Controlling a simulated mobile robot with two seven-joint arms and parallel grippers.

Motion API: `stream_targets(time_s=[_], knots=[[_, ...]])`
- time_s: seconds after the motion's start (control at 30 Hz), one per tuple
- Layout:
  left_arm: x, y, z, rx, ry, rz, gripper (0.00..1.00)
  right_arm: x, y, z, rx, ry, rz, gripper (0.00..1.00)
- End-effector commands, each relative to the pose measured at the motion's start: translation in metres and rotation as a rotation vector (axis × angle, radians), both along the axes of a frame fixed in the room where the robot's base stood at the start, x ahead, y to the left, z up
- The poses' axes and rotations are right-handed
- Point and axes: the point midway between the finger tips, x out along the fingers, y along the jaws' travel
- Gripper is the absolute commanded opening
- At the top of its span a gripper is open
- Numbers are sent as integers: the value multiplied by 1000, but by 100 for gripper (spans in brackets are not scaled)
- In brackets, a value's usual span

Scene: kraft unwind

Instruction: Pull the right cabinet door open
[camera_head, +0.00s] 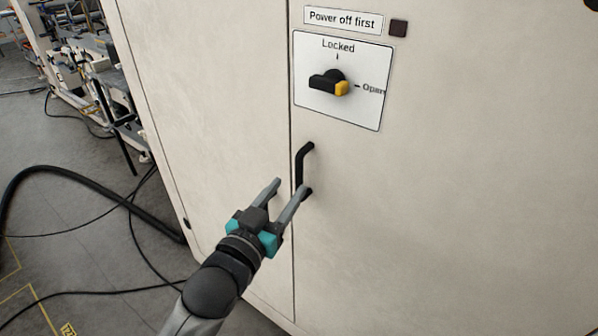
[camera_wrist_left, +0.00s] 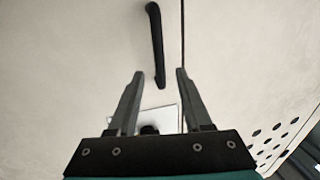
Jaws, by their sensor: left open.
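The right cabinet door (camera_head: 450,200) is a pale panel, flush with the left panel (camera_head: 200,110) along a dark vertical seam. Its black bar handle (camera_head: 299,165) stands just right of the seam; it also shows in the left wrist view (camera_wrist_left: 156,40). My left gripper (camera_head: 290,187) is open and empty by the handle's lower part. In the left wrist view the handle's near end appears between the two fingertips (camera_wrist_left: 160,74); I cannot tell whether the fingers reach around it. My right gripper is not in view.
A black rotary knob (camera_head: 328,82) on a white plate has its yellow tip toward "Open". A "Power off first" label (camera_head: 343,20) is above it. Black hoses (camera_head: 90,185) lie on the grey floor at left, near machinery (camera_head: 75,60).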

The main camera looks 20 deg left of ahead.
Motion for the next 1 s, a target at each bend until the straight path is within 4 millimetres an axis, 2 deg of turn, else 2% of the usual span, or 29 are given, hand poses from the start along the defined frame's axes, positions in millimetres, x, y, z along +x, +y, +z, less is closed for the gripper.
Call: stream_targets(time_s=[0.2,0.4,0.6,0.87,1.0], knots=[[32,-5,1,-1,-1,0,50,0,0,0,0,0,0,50],[53,-8,0,-1,-1,0,50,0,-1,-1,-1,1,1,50],[61,-10,0,0,0,-1,50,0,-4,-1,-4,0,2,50],[62,-10,0,-1,0,-1,50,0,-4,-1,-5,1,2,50],[62,-10,0,-1,0,-1,36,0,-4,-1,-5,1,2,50]])
